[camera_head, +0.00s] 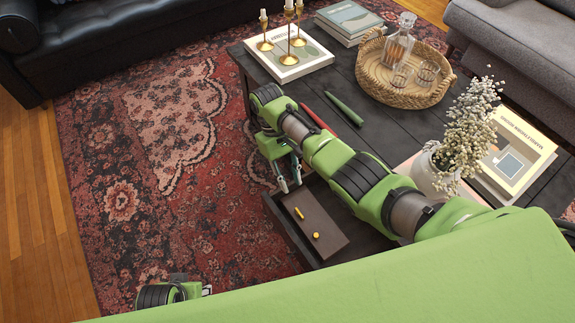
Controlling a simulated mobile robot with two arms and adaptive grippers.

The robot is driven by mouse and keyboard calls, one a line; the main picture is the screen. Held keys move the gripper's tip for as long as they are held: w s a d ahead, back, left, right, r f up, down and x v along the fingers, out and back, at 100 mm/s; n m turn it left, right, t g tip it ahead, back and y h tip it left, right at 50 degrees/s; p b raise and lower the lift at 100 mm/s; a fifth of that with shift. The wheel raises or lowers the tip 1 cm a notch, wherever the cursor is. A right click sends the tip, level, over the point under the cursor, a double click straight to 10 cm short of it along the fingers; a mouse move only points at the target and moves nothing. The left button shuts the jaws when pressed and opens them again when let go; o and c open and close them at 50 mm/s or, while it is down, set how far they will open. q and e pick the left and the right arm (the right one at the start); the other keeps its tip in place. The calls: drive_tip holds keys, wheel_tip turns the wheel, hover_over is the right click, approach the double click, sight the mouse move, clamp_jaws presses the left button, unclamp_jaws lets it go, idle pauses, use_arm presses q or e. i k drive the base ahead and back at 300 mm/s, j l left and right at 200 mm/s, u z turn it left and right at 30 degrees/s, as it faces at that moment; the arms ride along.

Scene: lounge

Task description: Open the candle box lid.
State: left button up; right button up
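A flat dark brown box (318,212), which looks like the candle box, lies inside an open drawer (300,245) at the near side of the dark table. Its top looks flat and closed. A small yellow stick (299,213) and a small yellow piece (316,235) show on it. My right gripper (291,184) points down just beyond the box's far left end. Its two fingers look apart, with nothing between them.
The table (300,88) holds candlesticks on a book (290,66), a wicker tray (400,95) with a decanter and glasses, a potted plant (430,170), more books, and green and red tapered sticks. My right forearm crosses above the table. The rug (150,180) at left is clear.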

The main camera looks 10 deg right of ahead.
sight(322, 232)
drive_tip(key=k, duration=1)
